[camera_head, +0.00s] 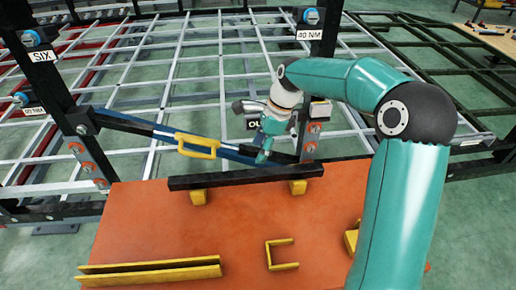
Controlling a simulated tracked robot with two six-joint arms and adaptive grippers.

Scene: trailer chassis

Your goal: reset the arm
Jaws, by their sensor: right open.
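My right arm (402,215) is teal and comes in from the lower right, bends at a dark elbow and reaches back to the left. My right gripper (263,156) is open and points down near the right end of a blue and black bar. I see nothing between its fingers, though they are small and partly blend with the bar behind. I cannot tell whether it touches the bar. My left arm and gripper are not in view.
The blue bar (230,149) with a yellow handle (197,146) slants between two dark posts. An orange table (150,235) carries a black beam (245,177) on yellow blocks, a yellow channel (150,270) and a yellow bracket (281,254). A grey chassis grid (165,60) stands behind.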

